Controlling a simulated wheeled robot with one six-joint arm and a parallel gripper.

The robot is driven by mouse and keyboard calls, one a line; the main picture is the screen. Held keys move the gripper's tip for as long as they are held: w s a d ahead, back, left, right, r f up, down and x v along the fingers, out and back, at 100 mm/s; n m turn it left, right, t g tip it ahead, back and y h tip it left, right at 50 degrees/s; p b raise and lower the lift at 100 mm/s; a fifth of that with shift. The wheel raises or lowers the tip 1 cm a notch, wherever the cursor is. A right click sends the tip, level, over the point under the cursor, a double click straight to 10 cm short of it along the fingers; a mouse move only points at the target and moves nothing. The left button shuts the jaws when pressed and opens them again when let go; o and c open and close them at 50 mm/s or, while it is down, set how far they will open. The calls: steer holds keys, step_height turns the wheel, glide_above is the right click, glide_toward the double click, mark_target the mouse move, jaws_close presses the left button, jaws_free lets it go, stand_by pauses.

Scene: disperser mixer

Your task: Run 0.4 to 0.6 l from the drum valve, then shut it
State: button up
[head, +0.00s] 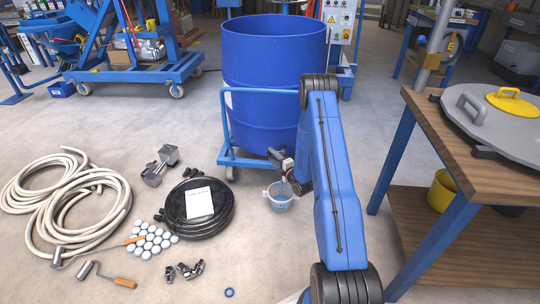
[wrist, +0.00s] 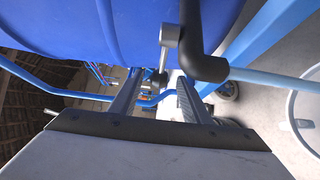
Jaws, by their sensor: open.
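The blue drum (head: 272,85) stands on a blue trolley, its wall also filling the top of the wrist view (wrist: 110,25). The valve's black spout (wrist: 207,67) and grey lever (wrist: 170,32) show low on the drum. A pale blue stream (wrist: 265,80) runs from the spout towards the pale measuring jug (wrist: 302,112). In the head view the jug (head: 281,205) stands on the floor below, with bluish liquid inside; its level is unreadable. My gripper (wrist: 159,78) is open, its fingers either side of the lever's lower end. Contact cannot be told.
A black hose coil (head: 198,212) with a white sheet, a pale hose (head: 60,190), a grey metal part (head: 160,167) and white balls (head: 153,238) lie on the left floor. A wooden workbench (head: 490,130) stands right, with a yellow bucket (head: 441,190) below.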

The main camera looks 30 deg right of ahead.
steer(key=s+d, duration=0.1)
steer(key=s, duration=1.3)
steer(key=shift+s+d, duration=0.15)
steer(key=shift+d, duration=0.05)
stand_by(1.0)
